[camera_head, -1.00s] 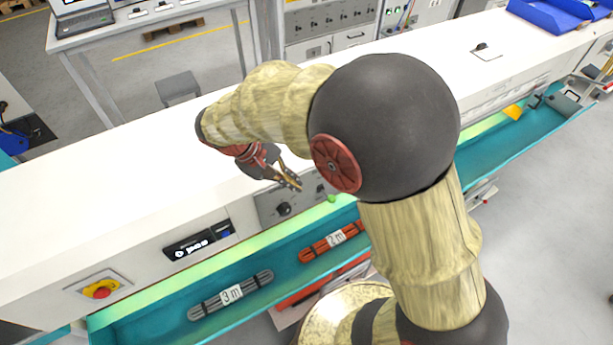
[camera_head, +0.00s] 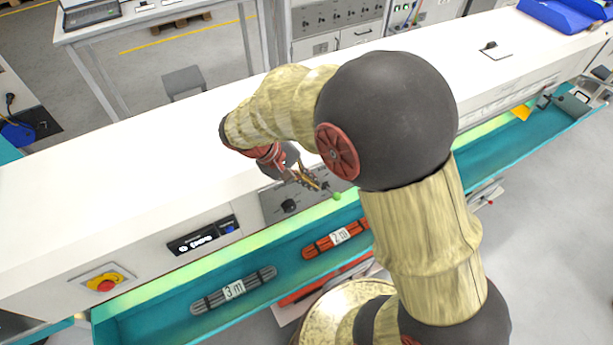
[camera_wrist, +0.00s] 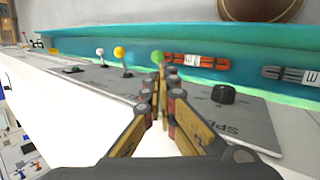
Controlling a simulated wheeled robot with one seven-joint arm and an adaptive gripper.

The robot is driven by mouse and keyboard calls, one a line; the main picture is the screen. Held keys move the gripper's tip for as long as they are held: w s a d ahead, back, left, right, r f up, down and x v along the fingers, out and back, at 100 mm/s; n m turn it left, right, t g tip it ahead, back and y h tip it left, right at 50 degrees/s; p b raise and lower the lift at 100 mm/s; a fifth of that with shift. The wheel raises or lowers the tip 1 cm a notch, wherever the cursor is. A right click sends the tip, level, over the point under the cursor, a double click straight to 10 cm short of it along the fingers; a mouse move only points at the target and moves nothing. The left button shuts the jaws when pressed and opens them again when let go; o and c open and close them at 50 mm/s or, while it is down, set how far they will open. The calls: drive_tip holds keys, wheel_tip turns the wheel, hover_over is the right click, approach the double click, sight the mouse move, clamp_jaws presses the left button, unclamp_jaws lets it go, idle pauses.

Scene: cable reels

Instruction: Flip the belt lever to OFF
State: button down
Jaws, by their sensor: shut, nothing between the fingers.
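A grey control panel (camera_wrist: 72,72) carries levers with a white ball (camera_wrist: 100,52), a yellow ball (camera_wrist: 119,52) and a green ball (camera_wrist: 157,57). I cannot read which lever is the belt's. The green ball also shows in the head view (camera_head: 337,196), just right of and below my gripper (camera_head: 316,184). In the wrist view my gripper (camera_wrist: 162,82) is shut and empty, its tips pointing at the green-ball lever and hiding its stem. I cannot tell whether they touch. The white and yellow levers are hidden behind my arm in the head view.
A black rotary knob (camera_wrist: 223,94) stands on the panel beside my fingers. Below runs a teal trough (camera_head: 150,322) with a grey cable bundle (camera_head: 235,290) and an orange one (camera_head: 336,239). A red emergency button (camera_head: 106,285) is at left.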

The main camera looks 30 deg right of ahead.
drive_tip(key=x, duration=0.9)
drive_tip(key=shift+f+b, duration=0.1)
drive_tip(key=shift+b, duration=0.3)
drive_tip(key=shift+s+f+t+b, duration=0.1)
drive_tip(key=shift+t+b, duration=0.3)
drive_tip(key=shift+b, duration=0.1)
drive_tip(key=shift+s+f+t+b, duration=0.25)
drive_tip(key=shift+f+t+b, duration=0.15)
drive_tip(key=shift+b, duration=0.7)
drive_tip(key=t+b, duration=0.1)
drive_tip(key=b, duration=0.3)
drive_tip(key=s+m+t+b, duration=0.1)
drive_tip(key=b, duration=0.3)
drive_tip(key=f+t+b, duration=0.1)
drive_tip(key=t+b, duration=0.1)
drive_tip(key=b, duration=0.2)
drive_tip(key=shift+s+m, duration=0.3)
drive_tip(key=shift+m, duration=0.1)
